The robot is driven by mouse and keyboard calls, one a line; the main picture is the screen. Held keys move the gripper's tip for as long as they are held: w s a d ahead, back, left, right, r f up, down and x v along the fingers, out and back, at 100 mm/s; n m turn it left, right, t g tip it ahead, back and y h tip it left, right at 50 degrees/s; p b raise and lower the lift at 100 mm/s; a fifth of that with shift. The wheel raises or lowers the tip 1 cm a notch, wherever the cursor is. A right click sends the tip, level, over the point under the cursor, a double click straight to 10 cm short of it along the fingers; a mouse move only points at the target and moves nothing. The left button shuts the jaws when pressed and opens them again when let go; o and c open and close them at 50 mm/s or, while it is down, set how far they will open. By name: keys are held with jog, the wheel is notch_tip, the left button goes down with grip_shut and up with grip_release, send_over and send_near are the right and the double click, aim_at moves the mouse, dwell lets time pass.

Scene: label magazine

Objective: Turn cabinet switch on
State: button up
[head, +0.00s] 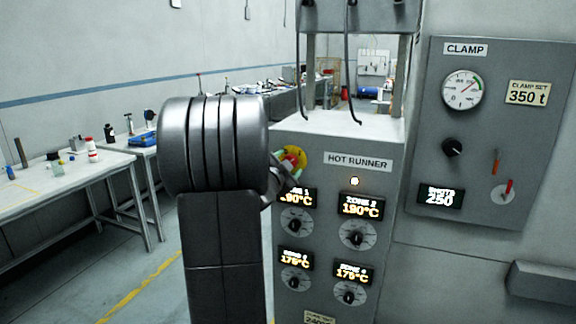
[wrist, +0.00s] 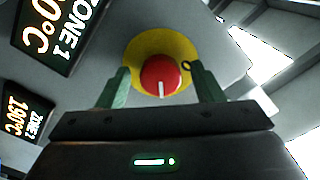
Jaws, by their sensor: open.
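The cabinet switch is a red rotary knob (wrist: 159,75) on a round yellow plate (wrist: 142,47), with a white pointer mark on its face. In the head view the knob (head: 291,157) is at the upper left of the grey "HOT RUNNER" cabinet (head: 388,137), partly hidden by my arm. My gripper (wrist: 160,70) is open in the wrist view, with one green finger on either side of the knob. I cannot tell whether the fingers touch it. The white mark points toward the gripper's body in the wrist view.
Lit zone displays (head: 361,206) and small black dials (head: 357,235) sit below and right of the switch. A "CLAMP" panel (head: 520,150) with a gauge is on the right. A workbench (head: 70,178) stands at left. Two cables hang above the cabinet.

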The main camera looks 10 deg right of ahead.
jog(key=v, duration=1.3)
jog(key=shift+s+b, duration=0.25)
jog(key=shift+b, duration=0.2)
jog(key=shift+w+a, duration=0.1)
jog(key=p+x, duration=0.1)
jog(key=x, duration=1.2)
jog(key=shift+w+d, duration=0.2)
jog(key=shift+w, duration=0.05)
jog(key=shift+s, duration=0.1)
jog(key=s+a+n+p, duration=0.4)
jog(key=s+a+n, duration=0.3)
jog(key=s, duration=0.3)
jog(key=shift+s+n, duration=0.3)
jog(key=shift+n, duration=0.6)
dwell(0.4)
jog(key=shift+s+a, duration=0.1)
jog(key=shift+s, duration=0.05)
